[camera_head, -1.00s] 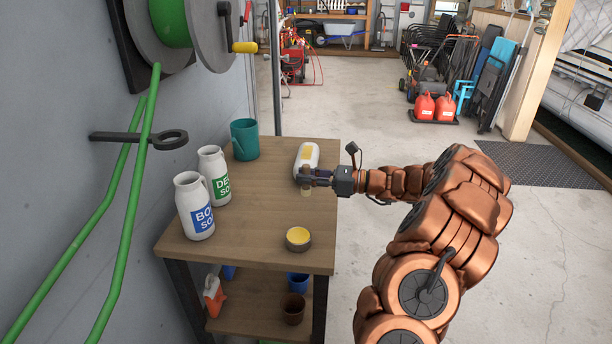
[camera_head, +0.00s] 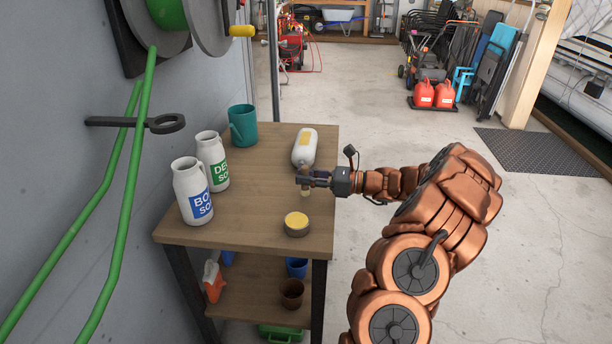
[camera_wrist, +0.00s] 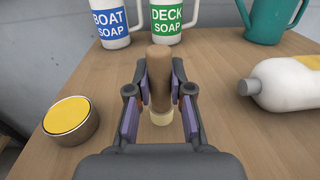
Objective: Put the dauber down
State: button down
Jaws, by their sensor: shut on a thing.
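The dauber (camera_wrist: 160,80) is a short brown cylinder with a pale, cream-coloured lower end. It stands upright between the two fingers of my gripper (camera_wrist: 159,90), which are shut on it. In the head view my gripper (camera_head: 308,180) is over the right part of the wooden table (camera_head: 250,228), and the dauber (camera_head: 306,190) shows at its tip, pale end down. I cannot tell whether that end touches the tabletop. A round tin with a yellow top (camera_head: 297,224) stands nearer the table's front edge, and to the left in the wrist view (camera_wrist: 70,120).
A white bottle (camera_head: 305,147) lies on its side just beyond my gripper. Boat soap (camera_head: 192,192) and deck soap (camera_head: 212,160) jugs stand at the left, with a teal pitcher (camera_head: 243,126) behind. The tabletop between the jugs and my gripper is clear.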

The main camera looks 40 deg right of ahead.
jog(key=shift+f, duration=0.15)
jog(key=shift+f, duration=0.6)
jog(key=shift+f, duration=0.25)
dwell(0.6)
jog(key=c, duration=1)
grip_release()
jog(key=shift+o, duration=0.2)
jog(key=v, duration=1.2)
grip_shut()
